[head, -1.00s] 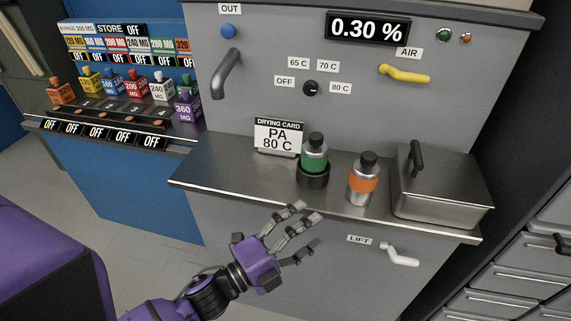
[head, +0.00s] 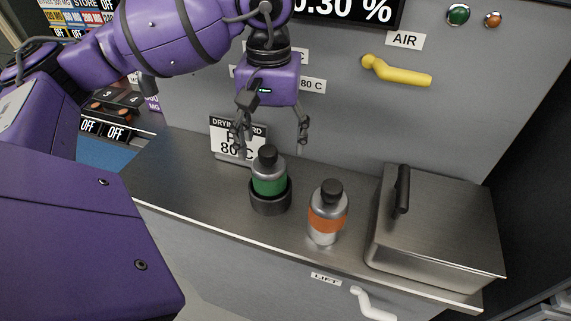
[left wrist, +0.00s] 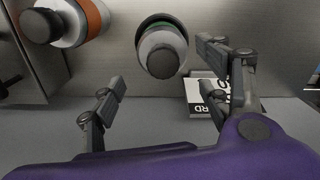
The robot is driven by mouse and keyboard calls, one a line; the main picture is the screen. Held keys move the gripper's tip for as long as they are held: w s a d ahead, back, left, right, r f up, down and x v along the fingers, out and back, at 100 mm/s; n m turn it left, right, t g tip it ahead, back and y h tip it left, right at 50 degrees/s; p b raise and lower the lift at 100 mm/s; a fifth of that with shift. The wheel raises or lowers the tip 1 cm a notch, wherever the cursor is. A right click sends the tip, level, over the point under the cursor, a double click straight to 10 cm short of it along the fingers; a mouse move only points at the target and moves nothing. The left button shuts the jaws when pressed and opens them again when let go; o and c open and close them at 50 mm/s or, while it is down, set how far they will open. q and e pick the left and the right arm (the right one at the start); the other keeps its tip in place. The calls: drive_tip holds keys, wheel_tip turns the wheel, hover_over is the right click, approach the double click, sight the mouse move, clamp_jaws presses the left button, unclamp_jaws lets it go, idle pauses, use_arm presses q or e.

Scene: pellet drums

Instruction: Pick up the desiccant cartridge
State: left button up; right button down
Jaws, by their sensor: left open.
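Two silver cartridges with black caps stand upright on the steel shelf. The green-banded cartridge (head: 269,179) sits in a dark round holder (head: 271,199). The orange-banded cartridge (head: 327,216) stands on the bare shelf to its right. My left gripper (head: 270,140) points down, open and empty, just above and behind the green-banded cartridge's cap. In the left wrist view, the green-banded cartridge (left wrist: 162,53) lies ahead of the spread fingers, apart from them. The orange-banded cartridge (left wrist: 75,18) is at upper left there. My right gripper is in neither view.
A lidded steel box (head: 437,232) stands to the right on the shelf (head: 172,181). The drying card (head: 226,133) stands behind the holder, partly hidden by my fingers. A yellow air lever (head: 397,72) sticks out from the grey wall.

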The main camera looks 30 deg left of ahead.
sight(271, 169)
use_arm(q)
drive_tip(key=shift+w+f, duration=0.25)
drive_tip(key=shift+w, duration=0.15)
drive_tip(key=shift+s+f, duration=0.25)
drive_tip(key=shift+s+f+p, duration=0.25)
drive_tip(key=shift+s+f, duration=0.2)
drive_tip(key=shift+f, duration=0.2)
drive_tip(key=shift+s+f+p, duration=0.2)
drive_tip(key=shift+s+f, duration=0.25)
drive_tip(key=shift+f, duration=0.15)
wheel_tip(271, 169, down, 3)
drive_tip(key=shift+d+r, duration=0.15)
drive_tip(key=shift+f, duration=0.55)
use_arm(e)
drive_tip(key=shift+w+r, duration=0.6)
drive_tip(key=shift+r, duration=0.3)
use_arm(q)
drive_tip(key=c, duration=1.4)
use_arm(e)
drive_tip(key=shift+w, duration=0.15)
use_arm(q)
drive_tip(key=shift+r+p, duration=0.2)
drive_tip(key=shift+p, duration=0.1)
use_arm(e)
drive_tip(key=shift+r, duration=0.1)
